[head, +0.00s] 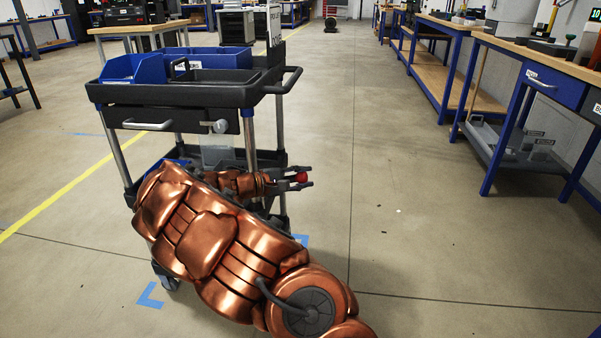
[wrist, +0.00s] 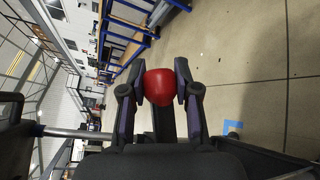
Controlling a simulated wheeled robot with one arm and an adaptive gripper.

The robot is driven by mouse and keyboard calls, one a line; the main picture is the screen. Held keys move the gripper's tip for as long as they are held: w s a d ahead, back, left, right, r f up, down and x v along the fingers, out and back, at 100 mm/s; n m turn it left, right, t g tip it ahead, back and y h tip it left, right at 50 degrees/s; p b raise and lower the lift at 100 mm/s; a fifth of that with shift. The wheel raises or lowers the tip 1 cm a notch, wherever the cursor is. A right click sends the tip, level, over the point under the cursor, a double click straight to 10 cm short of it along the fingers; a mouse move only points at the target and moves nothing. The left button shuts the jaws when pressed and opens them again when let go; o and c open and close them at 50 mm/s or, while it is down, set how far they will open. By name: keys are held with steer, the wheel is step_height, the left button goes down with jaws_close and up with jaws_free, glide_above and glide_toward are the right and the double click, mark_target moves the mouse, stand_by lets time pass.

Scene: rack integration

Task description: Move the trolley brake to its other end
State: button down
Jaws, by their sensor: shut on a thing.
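The trolley (head: 178,95), dark grey with blue bins on top, stands at the left of centre in the head view. A rounded red knob (head: 301,177), which looks like the end of the trolley brake, is at its right side, low down, and shows large in the wrist view (wrist: 159,87). My gripper (head: 307,178) is shut on the knob, one finger on each side of it. The brake's lever and mount are hidden or too dark to tell apart. My copper arm covers the trolley's lower front.
Blue workbenches (head: 480,38) line the right, with a grey tray (head: 515,150) below one. Blue corner tape (head: 150,296) marks the floor by the trolley. The floor between trolley and benches is clear. The trolley's push handle (head: 290,80) sticks out above my gripper.

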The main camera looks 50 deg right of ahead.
steer(key=shift+s+d+f+m+t+y, duration=0.15)
steer(key=shift+f+m+t+y, duration=0.15)
steer(key=shift+f+y, duration=0.25)
steer(key=shift+s+f+m+t+y, duration=0.1)
steer(key=shift+f+m+t+y, duration=0.1)
steer(key=shift+f+m+y, duration=0.3)
steer(key=shift+w+a+f+m+t+y, duration=0.1)
steer(key=shift+w+f+m+t+y, duration=0.1)
steer(key=shift+f+m+t+y, duration=0.55)
steer(key=shift+w+a+f+m+t+y, duration=0.15)
steer(key=shift+f+t+y, duration=0.35)
steer(key=shift+f, duration=0.6)
steer(key=shift+w+a+f+m+t+y, duration=0.1)
steer(key=shift+w+f+m+t+y, duration=0.25)
steer(key=shift+f+t+y, duration=0.45)
steer(key=shift+s+f, duration=0.1)
steer(key=shift+f, duration=0.05)
steer(key=c, duration=0.8)
jaws_free()
steer(key=shift+a, duration=0.1)
steer(key=v, duration=1.1)
steer(key=shift+a, duration=0.4)
steer(key=shift+r, duration=0.3)
